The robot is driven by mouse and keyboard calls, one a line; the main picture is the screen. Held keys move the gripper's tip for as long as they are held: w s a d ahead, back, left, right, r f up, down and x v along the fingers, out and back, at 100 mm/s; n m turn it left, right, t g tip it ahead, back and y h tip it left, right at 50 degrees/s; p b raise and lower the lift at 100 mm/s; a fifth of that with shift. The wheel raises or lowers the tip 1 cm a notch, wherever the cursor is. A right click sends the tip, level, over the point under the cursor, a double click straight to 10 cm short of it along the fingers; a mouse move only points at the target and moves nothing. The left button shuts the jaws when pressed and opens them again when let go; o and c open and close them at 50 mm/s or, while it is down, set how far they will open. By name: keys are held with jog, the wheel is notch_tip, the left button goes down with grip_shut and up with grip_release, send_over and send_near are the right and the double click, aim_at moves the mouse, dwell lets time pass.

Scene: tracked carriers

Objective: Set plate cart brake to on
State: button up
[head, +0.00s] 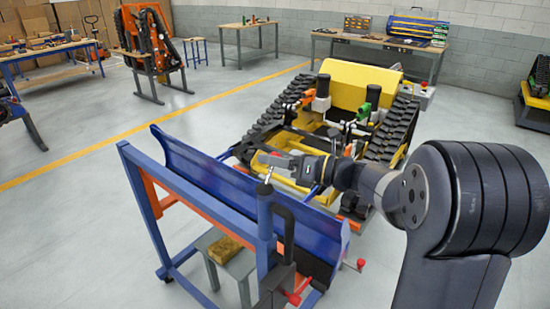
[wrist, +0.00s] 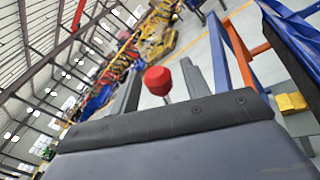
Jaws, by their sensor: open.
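The plate cart (head: 146,205) is a blue frame with orange bars and a curved blue plate (head: 215,180), in front of me in the head view. In the wrist view a red knob (wrist: 157,80) on a thin metal stem stands between the two grey fingers of my gripper (wrist: 161,68). The fingers are open, with a gap on both sides of the knob.
A yellow tracked carrier (head: 362,84) stands just behind the cart. A grey stool (head: 238,266) with a yellow block (head: 225,250) is beside the cart frame.

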jog(key=shift+c, duration=0.3)
grip_shut()
